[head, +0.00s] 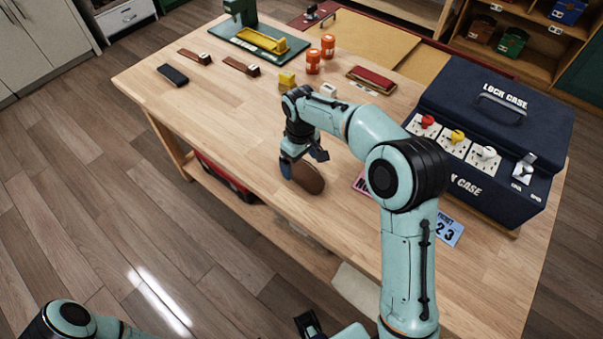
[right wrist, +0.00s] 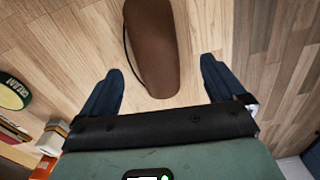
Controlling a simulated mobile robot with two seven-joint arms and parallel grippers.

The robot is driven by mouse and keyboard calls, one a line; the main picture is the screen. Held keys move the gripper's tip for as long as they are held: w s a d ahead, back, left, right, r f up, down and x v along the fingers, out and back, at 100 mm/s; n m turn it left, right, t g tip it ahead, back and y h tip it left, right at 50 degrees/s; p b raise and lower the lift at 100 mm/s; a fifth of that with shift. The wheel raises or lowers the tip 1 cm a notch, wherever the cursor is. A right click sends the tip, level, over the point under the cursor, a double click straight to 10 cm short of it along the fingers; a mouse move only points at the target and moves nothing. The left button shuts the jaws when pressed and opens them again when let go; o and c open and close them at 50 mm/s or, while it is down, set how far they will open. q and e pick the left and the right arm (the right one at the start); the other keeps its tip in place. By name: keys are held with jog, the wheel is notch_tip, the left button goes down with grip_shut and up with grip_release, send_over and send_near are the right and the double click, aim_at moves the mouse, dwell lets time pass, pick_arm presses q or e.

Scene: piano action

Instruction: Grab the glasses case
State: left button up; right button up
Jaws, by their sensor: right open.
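The brown, rounded, elongated glasses case (head: 309,180) lies on the wooden workbench (head: 240,130), near its front edge. My right gripper (head: 303,160) is open just above and beside it, partly hiding it in the head view. In the right wrist view the case (right wrist: 152,48) runs up past the top edge. Its near end lies between the two open dark fingers (right wrist: 160,72), with gaps on both sides. A dark gripper part (head: 308,323), probably my left one, shows at the bottom edge; its jaws are not clear.
A dark blue lock case (head: 497,92) with coloured knobs stands at the right. Orange bottles (head: 313,62), a red-topped block (head: 371,79), a black object (head: 173,74) and a green press (head: 240,14) stand farther back. The bench left of the glasses case is clear.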

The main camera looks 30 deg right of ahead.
aim_at(301, 170)
jog(key=f, duration=0.5)
jog(key=shift+w+d, duration=0.15)
jog(key=shift+d, duration=0.05)
jog(key=c, duration=1.2)
jog(key=shift+o, duration=0.2)
jog(key=shift+r, duration=0.1)
